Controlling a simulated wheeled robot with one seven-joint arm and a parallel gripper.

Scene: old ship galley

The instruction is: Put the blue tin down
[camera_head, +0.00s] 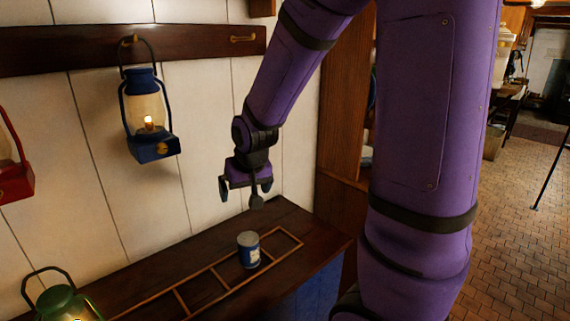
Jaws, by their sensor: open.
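The blue tin (248,252) has a pale top and a light label on its side. It stands upright on the dark wooden counter, at the low wooden divider frame (213,298) near its right end. I cannot tell whether it sits fully inside one compartment. My gripper (245,197) is above the tin, pointing down, with its fingers apart and nothing between them. There is a visible gap between the fingertips and the tin's top.
A blue lantern (152,140) hangs lit from a wall rail (190,43). A red lantern (12,170) is at the left edge and a green lantern (62,300) at the lower left. The counter (285,219) is bare behind the tin. A wooden post (341,110) stands right of the counter.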

